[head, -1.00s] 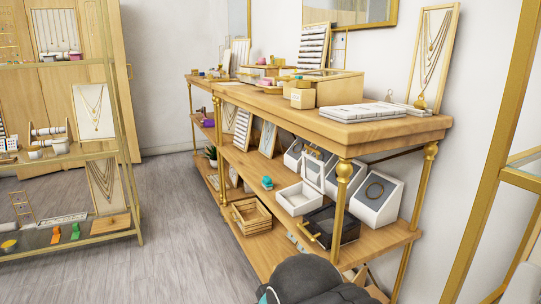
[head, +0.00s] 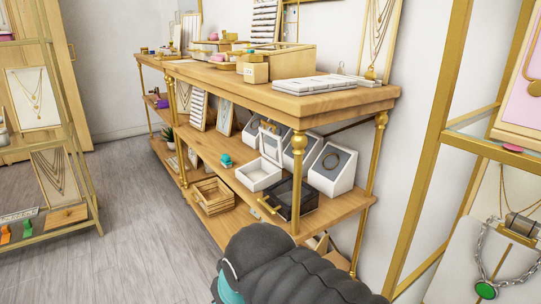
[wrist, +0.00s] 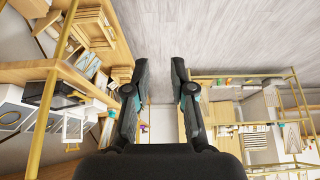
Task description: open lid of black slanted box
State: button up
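The black slanted box (head: 304,198) stands on the middle shelf of the wooden shelf unit, behind a gold post that covers part of it. In the wrist view the black box (wrist: 37,92) is at the far left, sideways. My gripper (wrist: 158,92) is open and empty in the wrist view, with its two fingers wide apart over the floor. It is well away from the box. In the head view my dark arm fills the bottom middle, and my fingertips do not show.
A white tray (head: 259,175) and white slanted boxes (head: 332,170) stand close around the black box. The tabletop (head: 290,99) hangs above the shelf. A gold-framed display (head: 431,150) stands at right. Grey floor is clear at left.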

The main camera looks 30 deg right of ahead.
aim_at(313, 193)
jog(key=k, duration=1.15)
jog(key=u, duration=1)
jog(key=i, duration=0.85)
jog(key=z, duration=0.6)
jog(key=i, duration=0.5)
jog(key=z, duration=0.55)
